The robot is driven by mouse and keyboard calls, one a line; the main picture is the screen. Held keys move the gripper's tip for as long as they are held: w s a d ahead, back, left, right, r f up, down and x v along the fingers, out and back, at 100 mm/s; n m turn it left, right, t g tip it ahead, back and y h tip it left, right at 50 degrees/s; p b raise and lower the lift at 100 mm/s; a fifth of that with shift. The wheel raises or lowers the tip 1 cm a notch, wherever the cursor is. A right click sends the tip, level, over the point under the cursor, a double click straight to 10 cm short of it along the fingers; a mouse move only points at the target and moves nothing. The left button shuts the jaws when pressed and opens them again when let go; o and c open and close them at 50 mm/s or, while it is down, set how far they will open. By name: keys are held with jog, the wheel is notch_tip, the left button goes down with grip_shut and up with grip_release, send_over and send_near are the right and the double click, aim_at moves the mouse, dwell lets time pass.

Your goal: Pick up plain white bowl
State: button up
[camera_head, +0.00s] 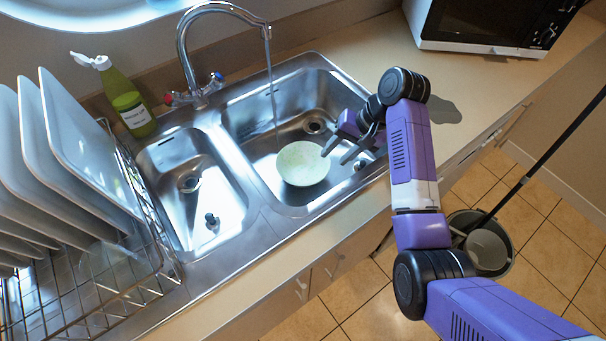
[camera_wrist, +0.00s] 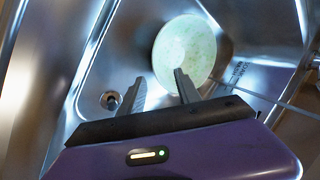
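A pale bowl (camera_head: 302,163), whitish with a green tint, lies in the right-hand basin of the steel sink (camera_head: 262,205). In the wrist view the bowl (camera_wrist: 184,50) sits just beyond my fingertips. My gripper (camera_head: 337,150) is over the right side of that basin, just right of the bowl. In the wrist view my gripper (camera_wrist: 158,84) has its two fingers apart with nothing between them. The right fingertip overlaps the bowl's near edge in that view; I cannot tell whether it touches.
A faucet (camera_head: 187,55) with a thin water stream stands behind the basins. A dish rack (camera_head: 150,270) with several plates (camera_head: 85,140) is at left, near a green soap bottle (camera_head: 128,104). A microwave (camera_head: 490,22) sits at back right. A bucket (camera_head: 506,266) stands on the floor.

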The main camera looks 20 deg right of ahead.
aim_at(329, 165)
jog(key=shift+p+x, duration=0.4)
jog(key=shift+x, duration=3.55)
jog(key=shift+s, duration=0.2)
grip_shut()
jog(key=shift+d, duration=0.1)
